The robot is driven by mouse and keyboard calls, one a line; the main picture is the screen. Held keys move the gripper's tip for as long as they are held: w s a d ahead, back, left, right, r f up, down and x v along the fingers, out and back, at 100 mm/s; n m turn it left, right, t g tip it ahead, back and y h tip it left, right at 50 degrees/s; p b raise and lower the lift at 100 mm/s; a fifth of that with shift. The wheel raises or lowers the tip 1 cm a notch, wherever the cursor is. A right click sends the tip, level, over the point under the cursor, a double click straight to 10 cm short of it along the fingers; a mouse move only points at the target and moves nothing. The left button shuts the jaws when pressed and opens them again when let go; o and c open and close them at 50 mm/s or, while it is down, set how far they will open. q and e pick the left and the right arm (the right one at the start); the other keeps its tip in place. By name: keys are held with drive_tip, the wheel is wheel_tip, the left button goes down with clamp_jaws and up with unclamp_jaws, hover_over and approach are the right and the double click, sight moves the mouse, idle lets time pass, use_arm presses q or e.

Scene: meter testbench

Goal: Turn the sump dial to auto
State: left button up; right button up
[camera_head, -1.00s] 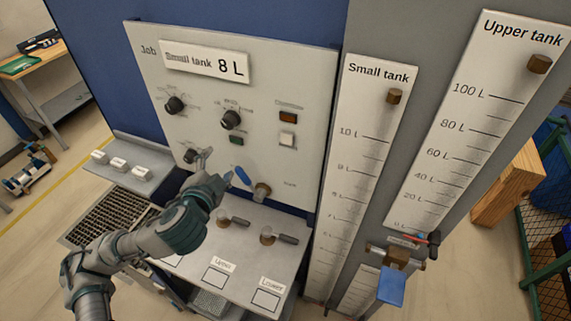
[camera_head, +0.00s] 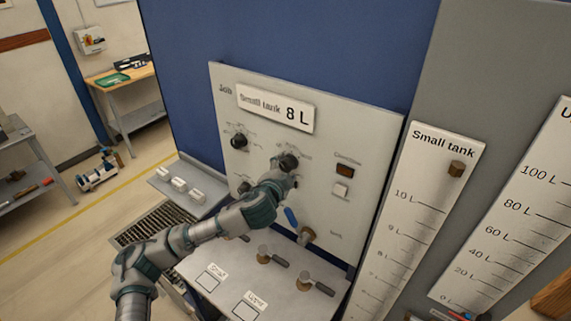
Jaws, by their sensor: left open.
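The light grey control panel (camera_head: 222,95) carries several black dials. One dial (camera_head: 238,141) is at the upper left, one (camera_head: 287,160) to its right, and one (camera_head: 243,187) below, partly hidden by my arm. The dial labels are too small to read, so I cannot tell which is the sump dial or what it points at. My left gripper (camera_head: 286,174) is open, with its fingers at the right-hand dial and covering its lower side. I cannot tell whether they touch it. My right gripper is not in view.
A sign (camera_head: 275,107) reads "Small tank 8 L". A ledge with lever valves (camera_head: 270,256) lies below. The small tank scale (camera_head: 432,180) stands right.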

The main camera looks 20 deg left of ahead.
use_arm(q)
drive_tip(key=shift+w+d+f, duration=0.1)
drive_tip(key=shift+w+d, duration=0.05)
drive_tip(key=shift+w, duration=0.3)
drive_tip(key=shift+w+d+f, duration=0.1)
drive_tip(key=shift+w+d, duration=0.05)
drive_tip(key=shift+w, duration=0.3)
drive_tip(key=shift+a, duration=0.4)
drive_tip(key=shift+c, duration=0.7)
drive_tip(key=shift+a, duration=0.2)
drive_tip(key=c, duration=1)
drive_tip(key=shift+d, duration=0.15)
